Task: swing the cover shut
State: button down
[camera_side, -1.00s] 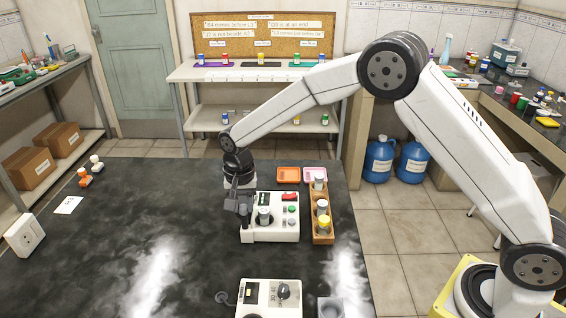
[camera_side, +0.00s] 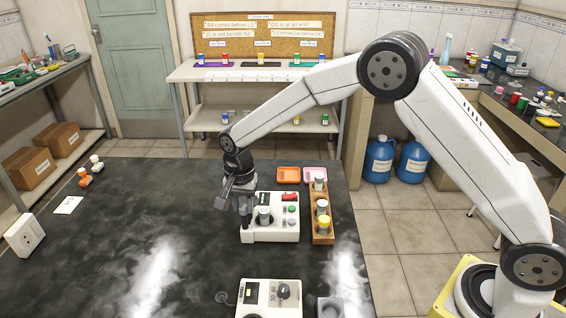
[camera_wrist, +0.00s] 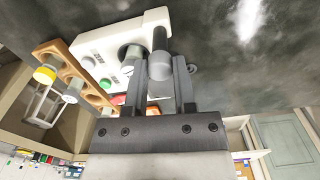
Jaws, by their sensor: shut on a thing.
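The white machine (camera_side: 285,232) stands on the dark bench, with a grey-topped vial (camera_side: 264,214) in its round well. It also shows in the wrist view (camera_wrist: 98,42). My gripper (camera_side: 246,212) is at the machine's left edge, beside the well. In the wrist view my gripper (camera_wrist: 160,70) is shut on a grey cylindrical piece (camera_wrist: 159,42), which looks like the cover's handle. The rest of the cover is hard to make out behind the fingers. The well still shows uncovered beside the gripper.
A wooden rack (camera_side: 323,239) with several vials stands close on the machine's right. A second white device (camera_side: 254,312) is in front. The bench to the left is mostly clear.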

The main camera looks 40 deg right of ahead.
jog(key=m, duration=0.5)
jog(key=shift+m, duration=2.9)
grip_release()
jog(key=shift+r, duration=3.5)
